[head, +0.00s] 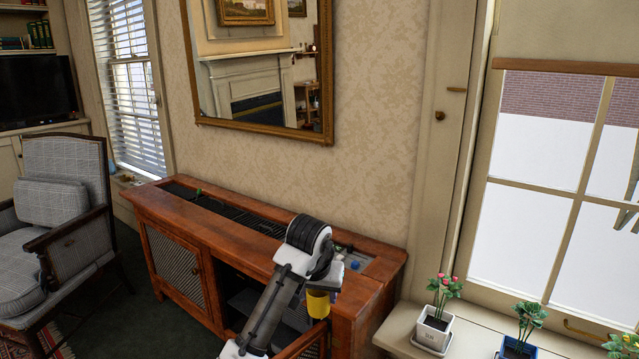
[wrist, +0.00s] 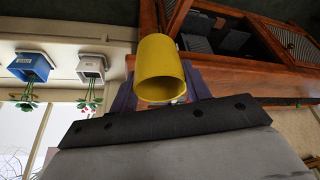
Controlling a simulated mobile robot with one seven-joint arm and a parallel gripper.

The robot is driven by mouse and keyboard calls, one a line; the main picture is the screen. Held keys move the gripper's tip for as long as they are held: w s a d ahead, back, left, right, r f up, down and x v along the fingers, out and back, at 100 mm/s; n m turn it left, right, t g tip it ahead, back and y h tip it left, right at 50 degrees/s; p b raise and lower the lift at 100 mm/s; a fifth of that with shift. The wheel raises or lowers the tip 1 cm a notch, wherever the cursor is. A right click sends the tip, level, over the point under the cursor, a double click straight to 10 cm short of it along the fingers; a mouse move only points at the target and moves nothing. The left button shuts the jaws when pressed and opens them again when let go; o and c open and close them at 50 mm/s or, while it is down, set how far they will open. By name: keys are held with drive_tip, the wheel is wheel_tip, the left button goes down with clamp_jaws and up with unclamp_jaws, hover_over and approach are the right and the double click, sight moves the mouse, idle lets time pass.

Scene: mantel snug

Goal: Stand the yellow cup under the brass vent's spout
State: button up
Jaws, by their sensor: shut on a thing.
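The yellow cup (head: 318,305) hangs at the end of my arm, in front of the wooden cabinet's right part. In the wrist view the yellow cup (wrist: 160,75) is large, with its open mouth toward the camera. My gripper (wrist: 160,92) is shut on the cup, with dark fingers on both sides of it. In the head view my gripper (head: 318,288) is partly hidden by my own wrist. I cannot make out the brass vent or its spout in either view.
The wooden cabinet (head: 180,215) has a dark grille along its top and an open front with a dark inside. A small blue item (head: 355,265) sits on its right top. A white flowerpot (head: 434,332) and a blue flowerpot (head: 517,350) stand on the sill at right.

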wheel_tip(320, 180, down, 20)
drive_tip(key=s+n, duration=0.2)
drive_tip(key=s+f, duration=0.6)
drive_tip(key=f, duration=0.3)
drive_tip(key=s+f+y+p, duration=0.1)
drive_tip(key=s+f, duration=0.6)
drive_tip(key=f, duration=0.3)
drive_tip(key=shift+s+f, duration=0.15)
drive_tip(key=shift+s, duration=0.15)
drive_tip(key=shift+d, duration=0.15)
drive_tip(key=shift+w, duration=0.15)
